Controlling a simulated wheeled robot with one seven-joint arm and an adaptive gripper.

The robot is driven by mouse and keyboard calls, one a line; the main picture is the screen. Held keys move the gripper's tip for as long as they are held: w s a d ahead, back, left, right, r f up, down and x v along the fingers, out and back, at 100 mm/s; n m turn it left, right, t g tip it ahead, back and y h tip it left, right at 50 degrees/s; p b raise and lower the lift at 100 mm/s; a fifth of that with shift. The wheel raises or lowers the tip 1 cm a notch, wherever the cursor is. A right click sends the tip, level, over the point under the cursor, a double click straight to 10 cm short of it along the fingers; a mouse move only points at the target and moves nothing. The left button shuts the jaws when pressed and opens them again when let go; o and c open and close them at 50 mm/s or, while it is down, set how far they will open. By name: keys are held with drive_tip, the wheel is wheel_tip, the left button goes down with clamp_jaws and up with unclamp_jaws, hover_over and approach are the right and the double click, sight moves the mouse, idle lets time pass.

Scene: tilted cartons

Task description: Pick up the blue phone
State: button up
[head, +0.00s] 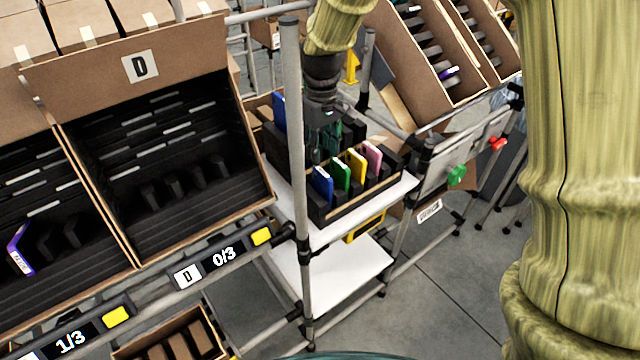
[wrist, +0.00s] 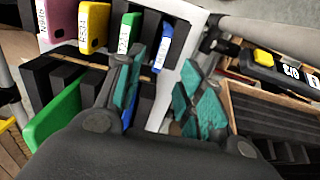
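A blue phone (head: 322,185) stands upright at the near left end of a black slotted rack (head: 335,208) in the head view. A second blue phone (head: 279,112) stands at the rack's back left. My gripper (head: 327,150) is over the rack, between the two, pointing down. In the wrist view its teal-padded fingers (wrist: 163,65) are spread apart with no phone held between them. A sliver of blue (wrist: 130,113) shows beside the left finger, mostly hidden; I cannot tell which blue phone it is.
Green (head: 342,178), yellow (head: 357,168) and pink (head: 373,157) phones stand beside the near blue one. Another green phone (wrist: 55,115) shows in the wrist view. A grey post (head: 293,130) rises left of the rack. Tilted carton D (head: 140,68) is at left.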

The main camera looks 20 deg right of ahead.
sight(323, 172)
wheel_tip(323, 172, down, 5)
drive_tip(key=shift+d+f+p, duration=0.1)
drive_tip(key=shift+d+p, duration=0.05)
drive_tip(key=shift+p, duration=0.5)
drive_tip(key=shift+s+f+p, duration=0.3)
drive_tip(key=shift+f+p, duration=0.3)
drive_tip(key=shift+f, duration=0.05)
drive_tip(key=shift+f+p, duration=0.75)
drive_tip(key=shift+f, duration=1.25)
drive_tip(key=shift+c, duration=0.2)
clamp_jaws()
